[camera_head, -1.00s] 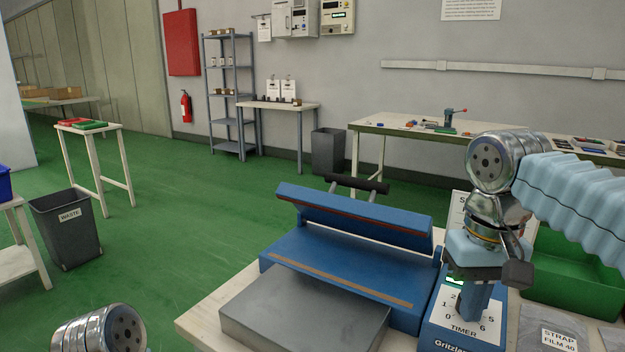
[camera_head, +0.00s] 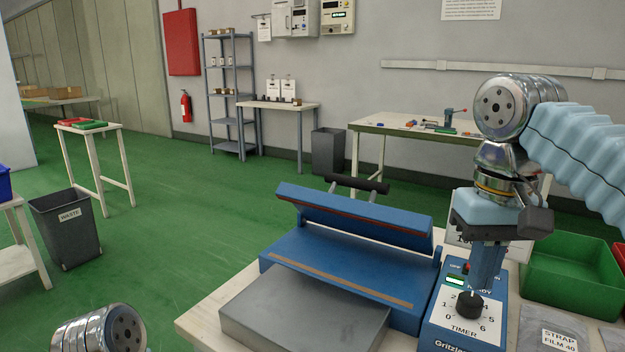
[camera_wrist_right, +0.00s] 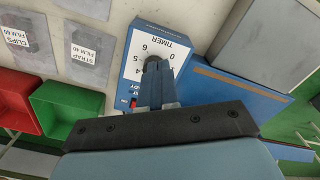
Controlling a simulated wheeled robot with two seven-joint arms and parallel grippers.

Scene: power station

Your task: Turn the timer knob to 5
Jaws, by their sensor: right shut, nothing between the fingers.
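The timer knob (camera_head: 469,304) is a round black knob on a white dial printed TIMER, on the front of a blue control box (camera_head: 440,333). Its white mark points up, away from the 5 at the dial's right side; the number behind it is hidden. My right gripper (camera_head: 484,286) is shut and empty, pointing down just above and behind the knob, which seems clear of it. In the right wrist view the fingers (camera_wrist_right: 154,68) overlap the dark knob (camera_wrist_right: 153,64), so the gap is hard to judge. My left gripper is out of view.
The blue sealer (camera_head: 340,262) with a raised bar stands left of the box, behind a grey plate (camera_head: 305,315). A green bin (camera_head: 570,280) and a STRAP FILM packet (camera_head: 555,332) lie to the right. A red button (camera_head: 467,267) sits behind the dial.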

